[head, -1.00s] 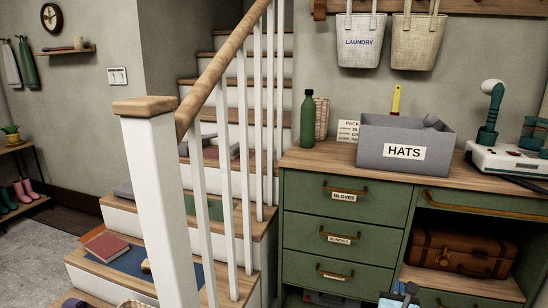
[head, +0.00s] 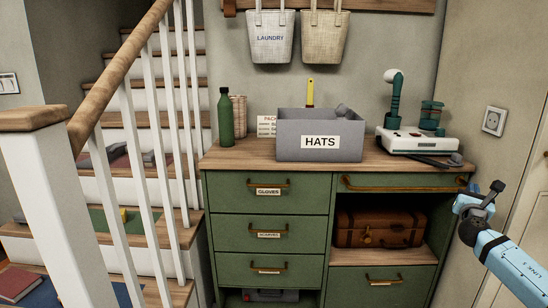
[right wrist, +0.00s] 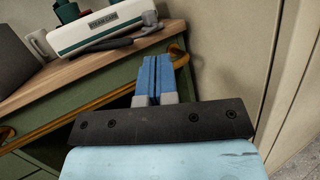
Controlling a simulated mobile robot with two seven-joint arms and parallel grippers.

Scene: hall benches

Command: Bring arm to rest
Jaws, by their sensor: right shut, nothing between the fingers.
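My right arm (head: 515,270) comes in from the lower right in the head view. Its gripper (head: 461,204) is just in front of the right end of the green cabinet. In the right wrist view the two blue fingers of the right gripper (right wrist: 158,72) lie together with nothing between them. They point toward the cabinet's top right corner, near the brass drawer handle (right wrist: 178,54); I cannot tell whether they touch it. My left gripper is in neither view.
The green cabinet (head: 228,205) carries a grey HATS bin (head: 290,147), a green bottle (head: 225,118) and a white device (head: 400,146). A brown suitcase (head: 375,240) sits in its open shelf. Stairs with a white newel post (head: 50,200) stand left. A wall is close on the right.

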